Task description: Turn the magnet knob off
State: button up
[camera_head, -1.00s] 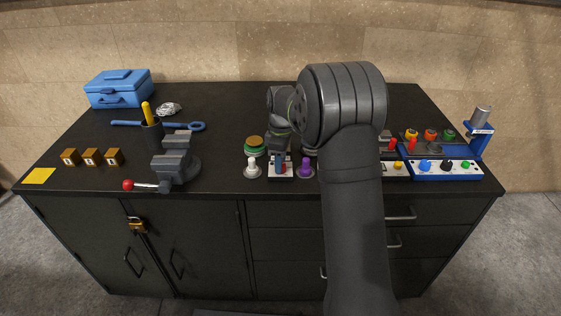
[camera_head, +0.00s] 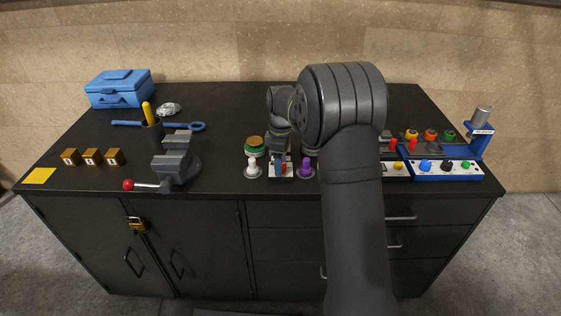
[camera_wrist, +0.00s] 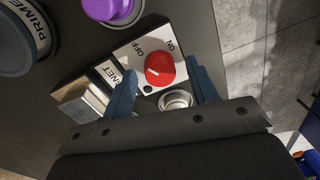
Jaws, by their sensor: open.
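The red magnet knob (camera_wrist: 160,69) sits on a white panel (camera_wrist: 121,50) with ON and OFF lettering in the wrist view. A short white line marks the knob's face, on the side toward the left finger. My gripper (camera_wrist: 161,70) is open, with one blue finger on each side of the knob and gaps showing between. I cannot tell how deep the fingertips reach. Part of the label, ending in "NET", shows left of the left finger. In the head view my gripper (camera_head: 282,163) is over the panel, and the knob (camera_head: 284,170) shows small and partly hidden.
A purple-topped piece (camera_head: 306,168) and a white one (camera_head: 253,168) flank the panel closely. A silver round part (camera_wrist: 175,101) and a metal block (camera_wrist: 83,99) lie near the fingers. A vise (camera_head: 174,160) stands left; a blue control box (camera_head: 446,170) stands right.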

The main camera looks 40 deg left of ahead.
notch_tip(320, 180, up, 17)
jog(key=shift+w+a+r, duration=0.2)
jog(key=shift+w+a, duration=0.1)
jog(key=shift+w, duration=0.15)
jog(key=shift+f, duration=0.1)
dwell(0.5)
jog(key=f, duration=1.1)
jog(key=s+f, duration=0.1)
jog(key=f, duration=0.5)
jog(key=shift+d+f, duration=0.15)
jog(key=shift+d, duration=0.15)
